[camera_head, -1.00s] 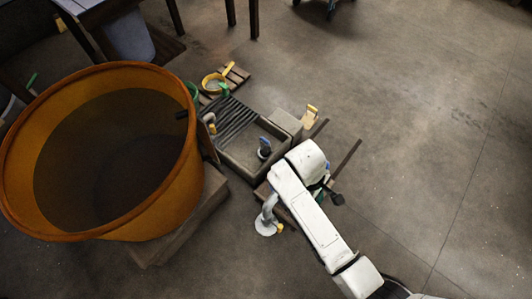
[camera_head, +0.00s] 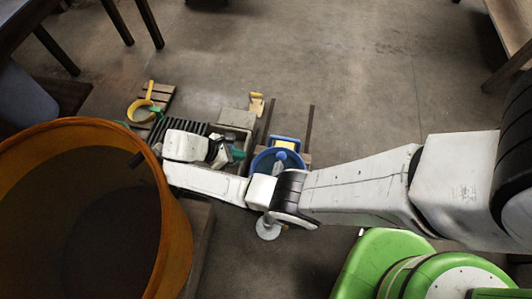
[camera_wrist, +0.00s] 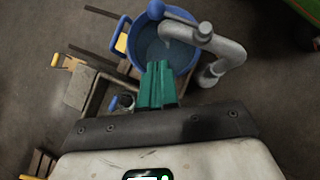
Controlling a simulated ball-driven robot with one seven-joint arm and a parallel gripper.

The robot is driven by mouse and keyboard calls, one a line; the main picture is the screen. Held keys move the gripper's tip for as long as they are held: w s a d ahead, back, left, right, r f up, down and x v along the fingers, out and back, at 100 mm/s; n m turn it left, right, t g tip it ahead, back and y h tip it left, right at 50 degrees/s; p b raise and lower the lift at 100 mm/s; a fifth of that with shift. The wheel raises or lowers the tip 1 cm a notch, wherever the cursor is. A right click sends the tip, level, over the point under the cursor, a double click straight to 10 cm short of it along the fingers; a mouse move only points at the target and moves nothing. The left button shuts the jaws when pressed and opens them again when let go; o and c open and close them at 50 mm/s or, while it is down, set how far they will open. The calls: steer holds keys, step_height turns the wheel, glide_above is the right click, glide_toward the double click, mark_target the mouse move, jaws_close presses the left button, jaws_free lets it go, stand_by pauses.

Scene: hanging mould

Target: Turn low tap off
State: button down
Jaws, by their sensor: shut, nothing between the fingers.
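A grey bent tap pipe (camera_wrist: 228,50) reaches over a blue bucket (camera_wrist: 136,62) in the wrist view. A lever with a blue ball end (camera_wrist: 155,10) joins the pipe's top and crosses the bucket's far rim. In the head view, the bucket (camera_head: 256,163) stands beyond my arm, and a pale round base (camera_head: 268,229) shows below it. My gripper (camera_wrist: 160,66) is shut and empty; its teal fingers overlap the bucket's near rim in the picture, apart from the lever. It also shows in the head view (camera_head: 238,153), partly hidden by my wrist. I cannot tell whether water is running.
A large orange tub (camera_head: 178,215) stands left of my arm. A grey sink (camera_head: 236,118) and a wooden pallet with a yellow ring-shaped object (camera_head: 140,108) lie beyond. A second blue-topped fitting (camera_wrist: 126,101) is near the sink. Open floor (camera_head: 370,90) lies at the right.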

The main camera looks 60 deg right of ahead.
steer(key=s+d+r+b+x, duration=0.1)
steer(key=b+x, duration=0.1)
steer(key=x, duration=1.1)
steer(key=shift+s+d+r+b, duration=0.2)
steer(key=shift+d+r+b, duration=0.1)
steer(key=shift+b, duration=0.1)
steer(key=shift+p, duration=0.3)
steer(key=shift+s+d+m, duration=0.1)
steer(key=shift+d+m, duration=0.05)
steer(key=shift+m, duration=0.15)
